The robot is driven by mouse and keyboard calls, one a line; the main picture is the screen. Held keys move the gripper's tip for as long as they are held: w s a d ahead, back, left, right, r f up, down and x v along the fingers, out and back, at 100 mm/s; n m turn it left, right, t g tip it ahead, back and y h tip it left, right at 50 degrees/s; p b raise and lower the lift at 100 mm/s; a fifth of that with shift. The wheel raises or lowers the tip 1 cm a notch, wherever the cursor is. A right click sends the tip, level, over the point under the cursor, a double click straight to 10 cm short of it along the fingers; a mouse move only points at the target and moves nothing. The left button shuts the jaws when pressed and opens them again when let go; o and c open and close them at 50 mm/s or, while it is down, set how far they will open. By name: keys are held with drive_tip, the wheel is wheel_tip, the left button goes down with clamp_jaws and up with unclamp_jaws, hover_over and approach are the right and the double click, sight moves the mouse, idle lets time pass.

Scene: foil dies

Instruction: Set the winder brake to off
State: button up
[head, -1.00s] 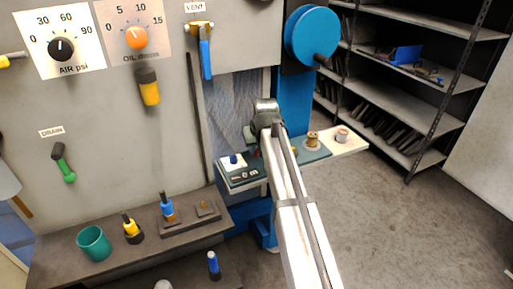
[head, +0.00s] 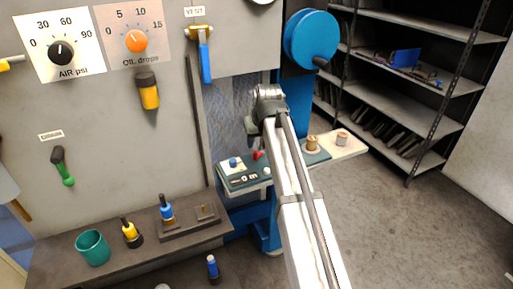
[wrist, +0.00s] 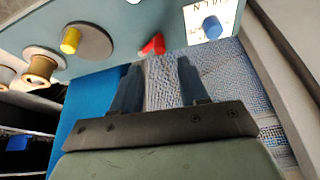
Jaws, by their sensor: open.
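A small teal-topped panel (head: 246,181) stands beside the blue winder column in the head view. It carries a blue knob (head: 233,162) on a white plate and a red lever-like piece (head: 258,155). In the wrist view the blue knob (wrist: 211,27) sits on its white plate, whose lettering is cut off, and the red piece (wrist: 153,45) is at the panel edge. I cannot read which control is the winder brake or its setting. My gripper (wrist: 158,72) is open and empty, its fingertips pointing towards the panel edge near the red piece, apart from it. The arm partly hides this area in the head view.
The blue winder wheel (head: 312,38) is above right. A copper spool (head: 312,144) stands right of the arm; it also shows in the wrist view (wrist: 40,68). A yellow knob (wrist: 70,40) is on a disc. A bench (head: 130,262) with several coloured-handled tools is lower left.

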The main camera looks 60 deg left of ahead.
drive_tip(key=v, duration=0.7)
idle(0.5)
